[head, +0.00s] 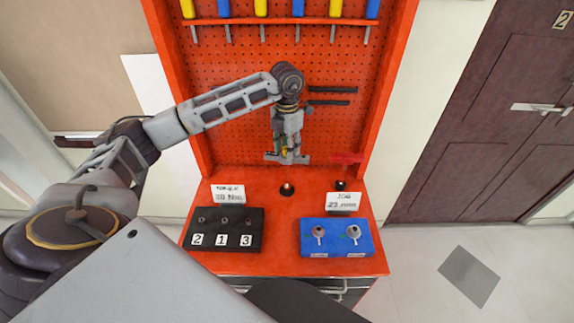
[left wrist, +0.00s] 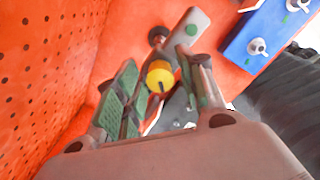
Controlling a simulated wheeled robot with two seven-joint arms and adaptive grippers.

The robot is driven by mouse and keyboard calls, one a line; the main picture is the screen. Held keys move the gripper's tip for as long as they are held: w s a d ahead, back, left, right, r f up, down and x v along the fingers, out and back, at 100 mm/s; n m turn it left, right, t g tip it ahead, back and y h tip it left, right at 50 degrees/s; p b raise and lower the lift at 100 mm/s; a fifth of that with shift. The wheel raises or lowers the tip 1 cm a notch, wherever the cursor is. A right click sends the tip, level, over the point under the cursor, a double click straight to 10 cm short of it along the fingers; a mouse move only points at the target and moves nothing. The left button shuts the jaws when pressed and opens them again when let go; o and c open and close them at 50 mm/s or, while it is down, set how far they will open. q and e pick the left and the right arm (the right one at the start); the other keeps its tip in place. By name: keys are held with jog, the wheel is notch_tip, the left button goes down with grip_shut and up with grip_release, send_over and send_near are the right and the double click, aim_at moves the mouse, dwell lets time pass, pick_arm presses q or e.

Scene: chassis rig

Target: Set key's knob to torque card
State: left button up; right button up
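The key is a grey bar (head: 272,157) with a round yellow knob (left wrist: 160,77). My left gripper (head: 288,150) hangs above the back of the red bench. In the left wrist view its green-padded fingers (left wrist: 158,85) stand on both sides of the knob, with the bar running between them. No other support for the key shows, so the gripper appears shut on it. The knob has a dark mark, but its setting is too small to read. A white card (head: 228,194), possibly the torque card, stands behind the black block; its print is unclear. My right gripper is not in view.
A black block (head: 222,243) labelled 2, 1, 3 and a blue block (head: 335,248) with two fittings stand on the bench. Another white card (head: 343,201) stands behind the blue block. A dark post (head: 286,189) is between them. Screwdrivers (head: 261,8) hang on the red pegboard.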

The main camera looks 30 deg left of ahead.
pick_arm(q)
jog(key=shift+n, duration=1.5)
jog(key=c, duration=0.7)
jog(key=shift+m, duration=1.9)
jog(key=shift+m+b, duration=0.65)
jog(key=shift+m, duration=1.15)
jog(key=o, duration=0.7)
